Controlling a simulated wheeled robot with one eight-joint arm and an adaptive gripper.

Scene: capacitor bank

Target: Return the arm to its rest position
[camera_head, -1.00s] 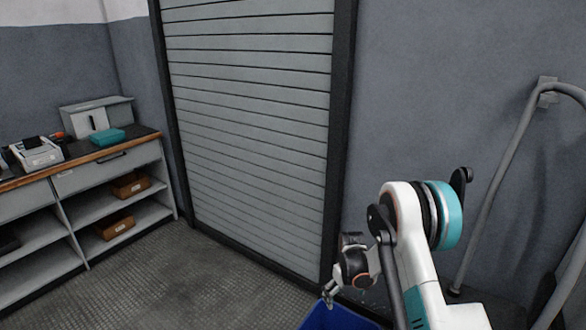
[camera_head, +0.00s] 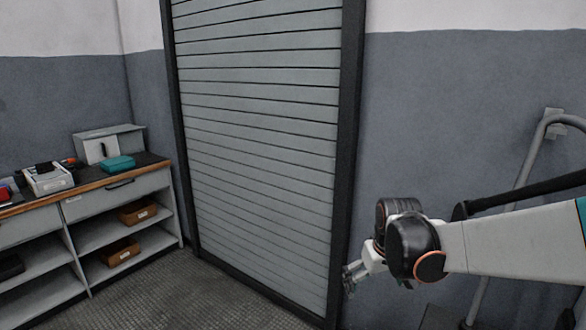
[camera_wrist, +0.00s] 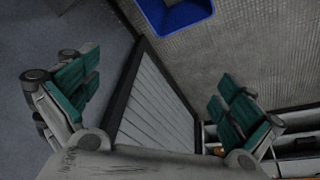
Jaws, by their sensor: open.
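My gripper (camera_head: 352,274) is at the right of the head view, at the end of my arm, in front of the dark right-hand frame of the shutter. My arm reaches in from the right edge, its white link nearly level. In the wrist view my gripper (camera_wrist: 155,105) shows two fingers with green pads, spread wide apart. Nothing is between them.
A grey roller shutter (camera_head: 262,150) fills the middle. A shelf bench (camera_head: 120,184) with devices and boxes stands at the left. A grey pipe (camera_head: 520,170) stands by the right wall. A blue bin (camera_wrist: 178,18) sits on the floor in the wrist view. The floor before the shutter looks clear.

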